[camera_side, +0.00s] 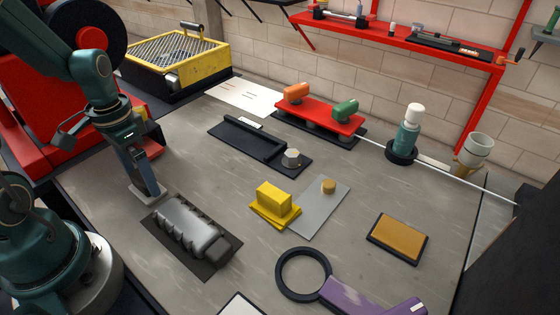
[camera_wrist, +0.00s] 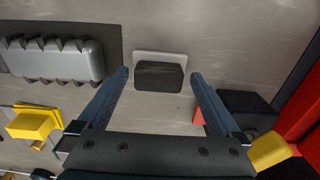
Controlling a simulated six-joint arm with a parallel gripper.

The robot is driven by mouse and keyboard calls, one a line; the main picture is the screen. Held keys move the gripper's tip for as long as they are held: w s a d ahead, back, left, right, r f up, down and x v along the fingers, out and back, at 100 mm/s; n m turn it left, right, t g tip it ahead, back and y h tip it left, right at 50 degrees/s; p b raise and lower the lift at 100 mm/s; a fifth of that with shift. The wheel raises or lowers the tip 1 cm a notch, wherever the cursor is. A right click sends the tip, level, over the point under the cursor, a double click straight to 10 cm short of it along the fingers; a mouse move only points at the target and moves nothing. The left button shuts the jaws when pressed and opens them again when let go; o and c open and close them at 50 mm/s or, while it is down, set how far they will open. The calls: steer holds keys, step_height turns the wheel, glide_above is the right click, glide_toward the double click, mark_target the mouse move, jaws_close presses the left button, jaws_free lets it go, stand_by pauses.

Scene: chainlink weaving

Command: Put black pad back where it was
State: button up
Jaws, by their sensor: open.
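A black pad (camera_wrist: 159,76) with rounded corners sits on or in front of a pale grey plate (camera_wrist: 160,57) in the wrist view, between my fingers. My gripper (camera_wrist: 158,80) is open, with one finger on each side of the pad and a gap to each. In the side view my gripper (camera_side: 150,188) points down at the table beside the red machine. The pale plate shows at its tips (camera_side: 136,192). The black pad is hidden behind the fingers there, and I cannot tell how high the tips are above the table.
A grey ribbed part (camera_side: 190,228) lies on a dark mat close to my gripper. A yellow block (camera_side: 273,198), a grey plate with a brass knob (camera_side: 328,186) and an orange pad on a dark tray (camera_side: 398,235) stand to the right. The red machine (camera_side: 38,125) stands at left.

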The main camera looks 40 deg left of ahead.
mark_target(140, 176)
step_height(140, 176, up, 11)
steer(key=s+d+r+t, duration=0.2)
steer(key=d+t, duration=0.3)
steer(key=d, duration=0.7)
steer(key=shift+s+d+r+t, duration=0.15)
steer(key=shift+s+d+t, duration=0.15)
steer(key=shift+s, duration=0.15)
